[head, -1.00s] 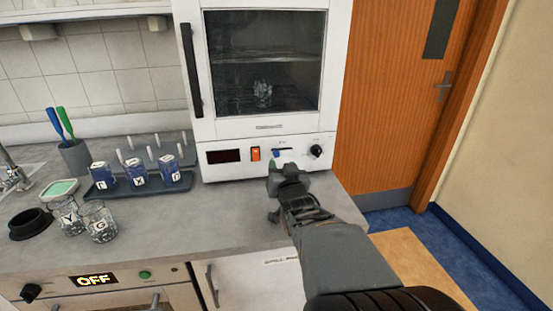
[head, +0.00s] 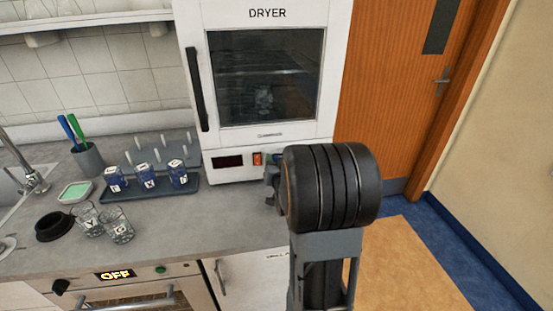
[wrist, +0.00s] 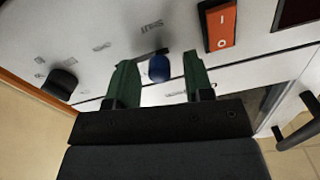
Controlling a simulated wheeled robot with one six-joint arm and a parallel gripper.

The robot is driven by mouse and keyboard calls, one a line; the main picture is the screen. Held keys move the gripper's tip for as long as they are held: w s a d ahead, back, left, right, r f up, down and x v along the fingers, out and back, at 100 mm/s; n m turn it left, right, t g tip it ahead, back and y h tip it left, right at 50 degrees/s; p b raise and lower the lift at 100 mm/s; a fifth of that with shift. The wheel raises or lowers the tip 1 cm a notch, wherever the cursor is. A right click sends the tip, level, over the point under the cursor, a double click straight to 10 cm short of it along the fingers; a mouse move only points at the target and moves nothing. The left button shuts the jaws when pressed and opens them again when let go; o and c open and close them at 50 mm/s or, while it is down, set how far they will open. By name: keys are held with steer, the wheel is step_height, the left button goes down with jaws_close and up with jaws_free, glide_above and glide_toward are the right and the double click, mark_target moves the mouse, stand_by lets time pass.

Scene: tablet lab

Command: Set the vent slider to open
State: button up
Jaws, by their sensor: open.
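The vent slider's blue knob (wrist: 159,68) shows in the wrist view on the white front panel (wrist: 130,25) of the dryer. My gripper (wrist: 159,62) is open, with one green finger on each side of the blue knob. Small gaps show between the knob and both fingers, and I cannot tell whether either touches it. In the head view, my gripper (head: 271,174) is at the panel's lower right, partly hidden by my arm. My arm hides most of the slider there. The small panel marks are too blurred to read.
An orange rocker switch (wrist: 220,25) and a black round knob (wrist: 60,83) flank the slider. The dryer door (head: 266,80) is closed above. Blue-filled jars on a dark tray (head: 190,184) and clear glasses (head: 117,226) stand left.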

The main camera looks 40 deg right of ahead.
steer(key=shift+w+d, duration=0.1)
steer(key=shift+w, duration=0.1)
steer(key=shift+c, duration=0.2)
jaws_close()
stand_by(0.4)
